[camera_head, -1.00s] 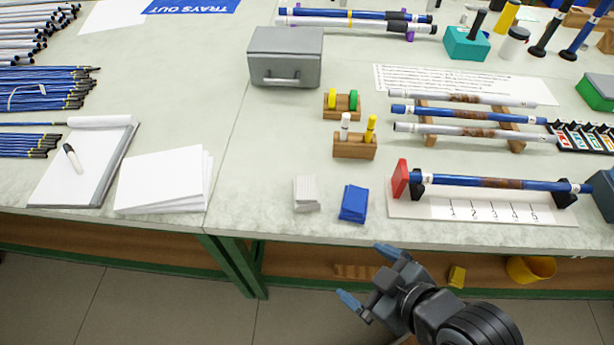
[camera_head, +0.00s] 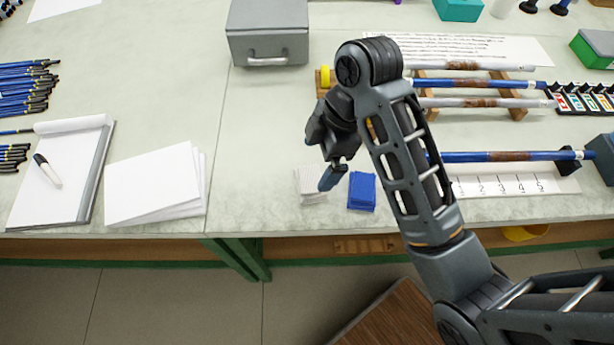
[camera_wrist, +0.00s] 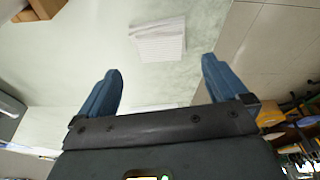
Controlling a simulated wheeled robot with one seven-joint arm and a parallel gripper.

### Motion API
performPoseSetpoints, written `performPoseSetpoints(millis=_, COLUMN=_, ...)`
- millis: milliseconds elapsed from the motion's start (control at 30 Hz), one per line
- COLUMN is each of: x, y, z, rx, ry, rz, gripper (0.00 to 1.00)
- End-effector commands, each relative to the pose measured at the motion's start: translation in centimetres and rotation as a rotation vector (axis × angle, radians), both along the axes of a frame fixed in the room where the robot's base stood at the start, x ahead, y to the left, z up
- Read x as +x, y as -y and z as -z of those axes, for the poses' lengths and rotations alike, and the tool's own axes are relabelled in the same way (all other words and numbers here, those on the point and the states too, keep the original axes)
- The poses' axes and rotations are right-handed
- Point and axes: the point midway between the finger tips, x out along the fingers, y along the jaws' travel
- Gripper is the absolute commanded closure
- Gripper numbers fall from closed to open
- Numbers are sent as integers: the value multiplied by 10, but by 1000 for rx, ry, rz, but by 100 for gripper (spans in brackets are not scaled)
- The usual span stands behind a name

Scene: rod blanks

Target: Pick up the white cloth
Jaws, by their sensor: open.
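The white cloth (camera_head: 311,188) is a small folded pad lying flat on the bench near its front edge, just left of the blue cloth (camera_head: 362,191). In the wrist view the white cloth (camera_wrist: 158,40) lies beyond the fingertips, roughly centred between them and apart from them. My gripper (camera_head: 330,176) is above the bench beside the white cloth; its blue finger overlaps the cloth's right edge in the head view. In the wrist view my gripper (camera_wrist: 160,70) has its two blue fingers spread wide, with nothing between them.
A grey box (camera_head: 268,35) stands behind. Rods on a rack (camera_head: 480,85) lie to the right, partly hidden by my arm. The bench around the cloth's left side is clear.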

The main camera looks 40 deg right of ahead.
Motion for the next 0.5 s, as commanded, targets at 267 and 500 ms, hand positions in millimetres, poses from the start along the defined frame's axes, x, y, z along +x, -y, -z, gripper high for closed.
performPoseSetpoints(millis=267, x=2, y=-4, z=24, rx=0, ry=0, rz=3, gripper=0)
performPoseSetpoints(millis=500, x=2, y=-8, z=46, rx=1, ry=-3, rz=4, gripper=0)
